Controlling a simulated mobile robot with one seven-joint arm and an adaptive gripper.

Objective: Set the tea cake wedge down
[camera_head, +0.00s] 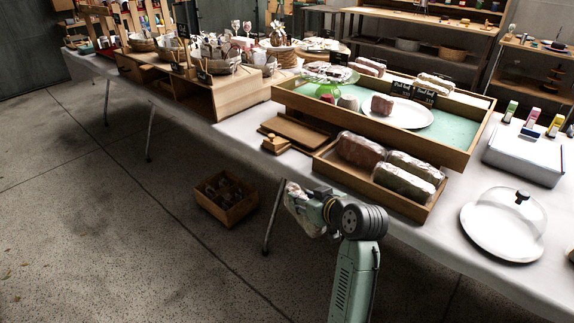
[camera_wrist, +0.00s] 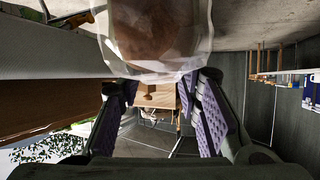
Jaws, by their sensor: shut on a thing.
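My gripper (camera_wrist: 157,82) is shut on a brown wedge in clear wrap, the tea cake wedge (camera_wrist: 155,38), at the top of the wrist view. The purple finger pads flank its near end; its far end is cut off by the frame. In the head view my gripper (camera_head: 293,190) is in front of the table's front edge, out over the floor. The wrapped wedge there (camera_head: 303,212) is small and partly hidden by my wrist. No support shows touching it.
A wooden tray with a green lining (camera_head: 455,133) holds a white plate (camera_head: 412,116) and cakes. A lower tray (camera_head: 428,208) holds wrapped loaves (camera_head: 402,180). A board (camera_head: 300,129) lies left of it. A glass dome (camera_head: 515,212) stands right. A crate (camera_head: 240,211) sits on the floor.

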